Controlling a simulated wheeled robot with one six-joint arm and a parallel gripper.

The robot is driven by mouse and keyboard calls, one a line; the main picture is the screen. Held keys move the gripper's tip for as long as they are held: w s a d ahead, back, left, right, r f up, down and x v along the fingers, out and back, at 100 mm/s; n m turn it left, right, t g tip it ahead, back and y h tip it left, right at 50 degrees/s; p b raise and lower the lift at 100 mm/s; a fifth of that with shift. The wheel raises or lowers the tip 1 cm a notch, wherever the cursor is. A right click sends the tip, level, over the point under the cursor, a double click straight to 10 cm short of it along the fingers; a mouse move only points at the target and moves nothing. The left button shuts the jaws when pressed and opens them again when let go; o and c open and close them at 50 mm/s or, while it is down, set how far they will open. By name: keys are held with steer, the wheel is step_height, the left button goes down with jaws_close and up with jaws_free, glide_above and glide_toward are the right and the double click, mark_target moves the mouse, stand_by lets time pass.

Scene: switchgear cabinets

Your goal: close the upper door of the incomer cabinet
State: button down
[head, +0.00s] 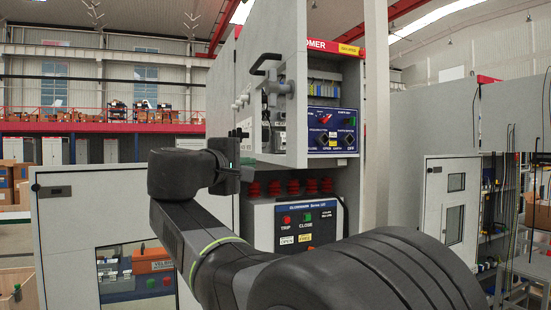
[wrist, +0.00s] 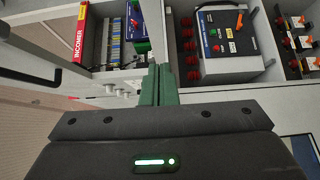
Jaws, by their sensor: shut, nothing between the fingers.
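The incomer cabinet bears a red header (head: 320,46), which also shows in the wrist view (wrist: 80,38). Its grey upper door (head: 238,72) stands open, swung out to the left of the upper compartment (head: 332,118). A black handle (head: 265,64) and pale knobs (head: 241,101) show on or beside the door. My gripper (head: 238,138) is in front of and just below the door's lower part. Its green fingers (wrist: 158,85) are together with nothing between them. In the wrist view the fingertips appear close to the door's lower edge; I cannot tell whether they touch.
The lower door (head: 60,215) with a window stands open at the left. The lower compartment holds a breaker panel (head: 297,222) with red insulators (head: 290,187) above it. Another cabinet (head: 440,205) stands at the right. My arm covers the lower middle of the head view.

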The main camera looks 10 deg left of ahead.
mark_target(277, 162)
steer(key=w+d, duration=0.1)
steer(key=w+d+p, duration=0.1)
steer(key=w+d, duration=0.1)
steer(key=shift+w+d+r, duration=0.1)
steer(key=shift+w+d, duration=0.05)
steer(key=shift+w, duration=0.15)
steer(key=shift+w+d+p, duration=0.1)
steer(key=shift+d+p, duration=0.15)
steer(key=shift+p, duration=0.05)
steer(key=shift+w+d, duration=0.15)
steer(key=shift+w, duration=0.05)
steer(key=shift+d, duration=0.1)
